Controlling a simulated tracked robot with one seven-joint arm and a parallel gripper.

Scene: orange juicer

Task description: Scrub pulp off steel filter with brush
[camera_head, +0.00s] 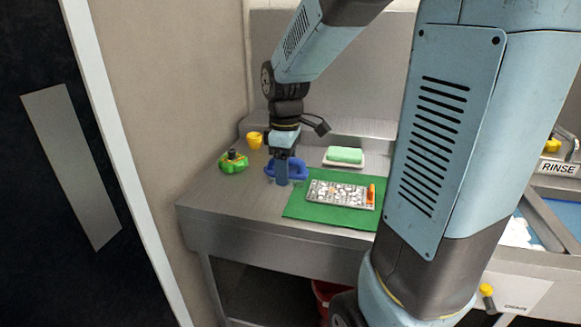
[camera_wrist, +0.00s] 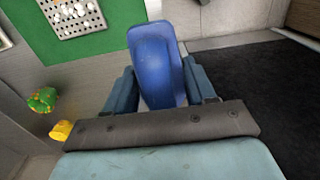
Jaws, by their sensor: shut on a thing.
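The steel filter (camera_head: 335,194) is a flat perforated plate with pale pulp on it and an orange end piece (camera_head: 371,194) at its right. It lies on a green mat (camera_head: 300,208). Part of it shows at the top left in the wrist view (camera_wrist: 75,12). My gripper (camera_head: 281,168) is shut on a blue object (camera_wrist: 157,62), apparently the brush, left of the mat. The brush's blue body also shows around my fingers in the head view (camera_head: 299,169). Its bristles cannot be made out.
A green sponge (camera_head: 345,155) sits on a pale dish behind the mat. A green item with a dark top (camera_head: 233,161) and a yellow cup-like item (camera_head: 255,140) stand at the left. A sink basin (camera_head: 562,208) is at the right. Bare steel counter lies left of the mat.

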